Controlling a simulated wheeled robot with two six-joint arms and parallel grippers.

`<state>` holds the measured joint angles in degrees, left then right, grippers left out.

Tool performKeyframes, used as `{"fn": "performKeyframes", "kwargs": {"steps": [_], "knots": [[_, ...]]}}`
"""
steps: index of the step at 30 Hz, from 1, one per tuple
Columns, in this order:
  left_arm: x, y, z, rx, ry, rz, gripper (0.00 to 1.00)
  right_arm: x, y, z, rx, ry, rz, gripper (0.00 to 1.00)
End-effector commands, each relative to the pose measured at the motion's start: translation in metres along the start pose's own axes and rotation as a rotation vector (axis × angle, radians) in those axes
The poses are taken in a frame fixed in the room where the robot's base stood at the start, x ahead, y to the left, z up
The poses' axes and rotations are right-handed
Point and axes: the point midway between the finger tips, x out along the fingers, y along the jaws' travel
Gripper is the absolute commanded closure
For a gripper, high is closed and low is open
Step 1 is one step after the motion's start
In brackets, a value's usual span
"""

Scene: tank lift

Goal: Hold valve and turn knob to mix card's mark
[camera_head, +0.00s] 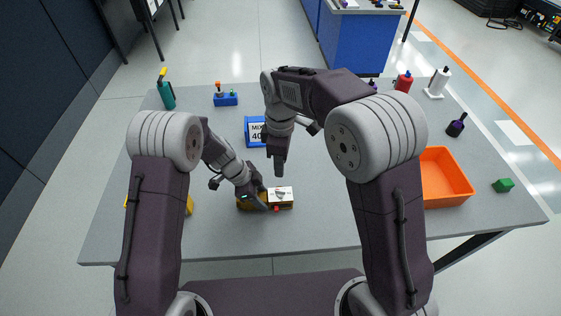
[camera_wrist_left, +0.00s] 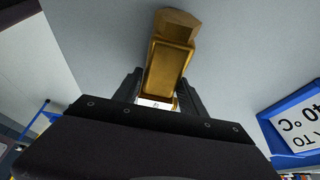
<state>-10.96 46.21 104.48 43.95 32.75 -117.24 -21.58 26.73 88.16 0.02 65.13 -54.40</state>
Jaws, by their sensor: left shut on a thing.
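The brass valve (camera_head: 245,204) lies near the front middle of the table, with a white dial plate (camera_head: 283,193) and a small red part (camera_head: 277,208) at its right. My left gripper (camera_head: 257,196) is shut on the valve's brass body, which also shows between the fingers in the left wrist view (camera_wrist_left: 168,62). The mix card (camera_head: 256,132) stands behind in a blue frame; it reads "MIX" and "40", and "40 °C" shows upside down in the wrist view (camera_wrist_left: 300,112). My right gripper (camera_head: 280,166) hangs above and behind the dial plate, apart from it; its fingers are too small to judge.
An orange bin (camera_head: 446,178) and green block (camera_head: 503,185) are at the right. A green bottle (camera_head: 167,94) and blue stand (camera_head: 226,99) are at the back left.

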Motion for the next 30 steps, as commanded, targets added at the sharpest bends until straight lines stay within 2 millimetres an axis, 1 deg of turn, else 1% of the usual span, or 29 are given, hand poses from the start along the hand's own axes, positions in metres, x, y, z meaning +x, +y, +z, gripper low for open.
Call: {"fn": "performKeyframes", "kwargs": {"steps": [8,9,10,11,19,22,23,26,30], "knots": [[-0.001,0.000,0.000,0.000,0.001,-0.001,1.00,0.000,0.000,0.000,0.000,0.000,0.000,0.67],[-0.001,0.000,0.000,0.000,0.001,-0.001,0.40,0.000,0.000,0.000,0.000,0.000,0.000,0.67],[-0.001,0.000,0.000,0.000,0.001,-0.001,0.32,0.000,0.000,0.000,0.000,0.000,0.000,0.67],[-0.001,0.000,0.000,0.000,0.001,-0.001,0.26,0.000,0.000,0.000,0.000,0.000,0.000,0.67],[0.000,0.000,0.000,0.000,0.000,-0.001,0.26,0.001,0.000,0.000,0.000,0.000,0.000,0.67],[-0.006,-0.001,0.000,0.000,0.001,-0.002,0.26,0.000,0.000,0.000,0.000,0.000,0.000,0.67],[-0.011,-0.001,0.000,-0.001,0.001,-0.003,0.26,0.000,0.000,0.000,0.000,0.000,0.000,0.67],[-0.033,-0.002,-0.001,0.000,0.001,-0.007,0.26,0.000,0.000,0.000,0.000,0.000,0.000,0.67],[-0.071,-0.002,0.000,0.000,0.001,-0.007,0.26,0.001,0.000,0.000,0.000,0.000,0.000,0.67]]}}
